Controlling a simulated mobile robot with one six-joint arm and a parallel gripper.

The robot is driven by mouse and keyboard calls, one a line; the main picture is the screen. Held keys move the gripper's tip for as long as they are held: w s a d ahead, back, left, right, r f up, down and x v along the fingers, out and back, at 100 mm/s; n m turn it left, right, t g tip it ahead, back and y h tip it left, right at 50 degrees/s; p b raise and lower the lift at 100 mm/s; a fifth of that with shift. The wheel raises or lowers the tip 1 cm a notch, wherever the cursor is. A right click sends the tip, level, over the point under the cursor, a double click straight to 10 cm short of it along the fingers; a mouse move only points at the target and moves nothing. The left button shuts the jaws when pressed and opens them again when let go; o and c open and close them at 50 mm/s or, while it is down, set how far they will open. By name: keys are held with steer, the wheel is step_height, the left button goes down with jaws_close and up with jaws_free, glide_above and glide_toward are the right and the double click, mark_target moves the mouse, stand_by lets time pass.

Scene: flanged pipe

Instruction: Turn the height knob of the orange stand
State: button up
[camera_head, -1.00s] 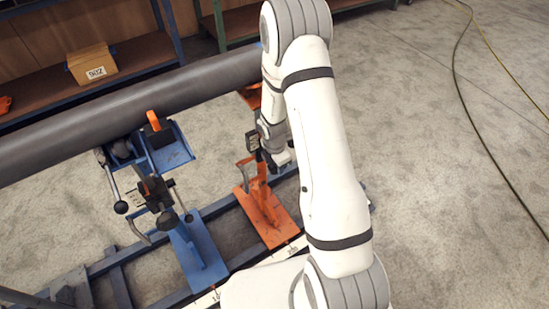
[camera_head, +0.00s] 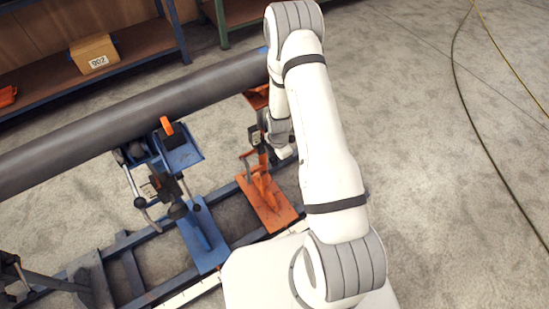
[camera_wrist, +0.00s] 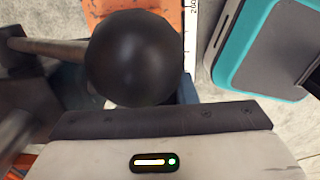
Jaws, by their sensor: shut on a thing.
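The orange stand (camera_head: 268,208) is on the blue rail frame, under the grey pipe (camera_head: 130,115). Its orange top (camera_head: 257,97) is near the pipe's right end. My gripper (camera_head: 259,146) is at the stand's upright, below the pipe, and partly hidden by my arm. In the wrist view a black ball knob (camera_wrist: 140,58) on a metal rod fills the upper middle, right against the dark edge of my gripper. My gripper is shut on this knob. The fingertips and their exact contact are hidden.
A blue stand (camera_head: 204,242) with a clamp and black-knobbed handles is just left of the orange one. A shelf with a cardboard box (camera_head: 94,53) is at the back left. Cables lie on the floor at right, where there is free room.

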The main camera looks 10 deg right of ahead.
steer(key=o, duration=0.9)
steer(key=shift+s+d+f, duration=0.15)
steer(key=shift+s, duration=0.25)
steer(key=shift+c, duration=0.2)
steer(key=shift+o, duration=0.6)
steer(key=shift+w, duration=0.15)
steer(key=shift+r, duration=3.95)
